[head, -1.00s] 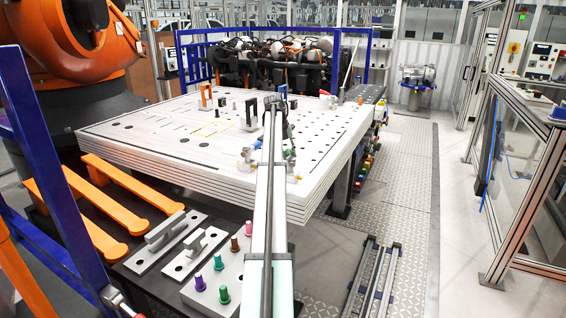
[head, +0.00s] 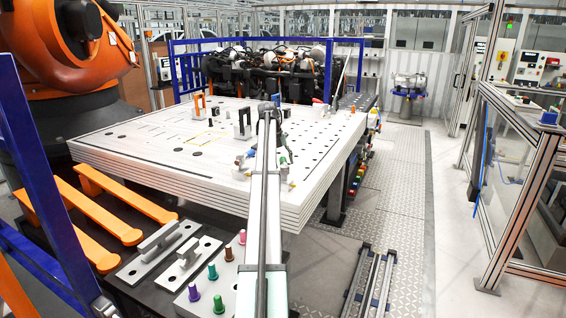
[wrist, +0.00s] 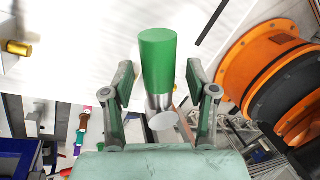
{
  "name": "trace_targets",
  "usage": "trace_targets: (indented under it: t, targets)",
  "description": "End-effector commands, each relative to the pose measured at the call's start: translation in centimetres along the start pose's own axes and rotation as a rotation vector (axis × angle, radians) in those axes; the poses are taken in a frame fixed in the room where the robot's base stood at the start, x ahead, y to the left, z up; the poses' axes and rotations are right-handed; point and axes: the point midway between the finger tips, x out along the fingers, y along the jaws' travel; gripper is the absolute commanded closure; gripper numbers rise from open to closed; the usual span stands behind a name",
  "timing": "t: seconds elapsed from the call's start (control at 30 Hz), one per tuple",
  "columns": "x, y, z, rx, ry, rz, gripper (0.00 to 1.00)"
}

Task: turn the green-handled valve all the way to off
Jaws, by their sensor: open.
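A green cylindrical handle (wrist: 157,58) on a metal stem stands large in the middle of the wrist view. My gripper (wrist: 160,84) is open, with one finger on each side of the handle. Gaps show between the fingers and the handle, so I see no clear contact. In the head view my gripper (head: 281,138) is small and dark, at the near right part of the white table, beside small fittings. A small green spot (head: 289,153) shows there. The valve's body and its exact angle are not clear.
The white table (head: 130,150) carries fixtures and holes. Small metal fittings (head: 243,163) stand left of my gripper. Coloured pegs (head: 213,272) and metal blocks stand on a dark bench in front. A large orange robot (head: 75,55) stands at the left. The floor at right is open.

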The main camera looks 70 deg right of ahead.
Motion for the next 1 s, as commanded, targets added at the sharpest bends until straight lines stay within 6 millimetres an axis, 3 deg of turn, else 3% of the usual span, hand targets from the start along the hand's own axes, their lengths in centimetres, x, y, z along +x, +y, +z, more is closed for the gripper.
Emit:
trace_targets:
  t: [0.17,0.63,0.8,1.0]
  targets:
    - [-1.5,0.0,0.1,0.000,-0.002,0.000,0.42]
    - [-9.9,0.0,0.1,0.000,-0.001,-0.001,0.42]
    - [-11.4,0.0,0.1,0.000,0.000,-0.001,0.42]
    - [-11.9,0.0,0.0,0.000,0.001,-0.001,0.42]
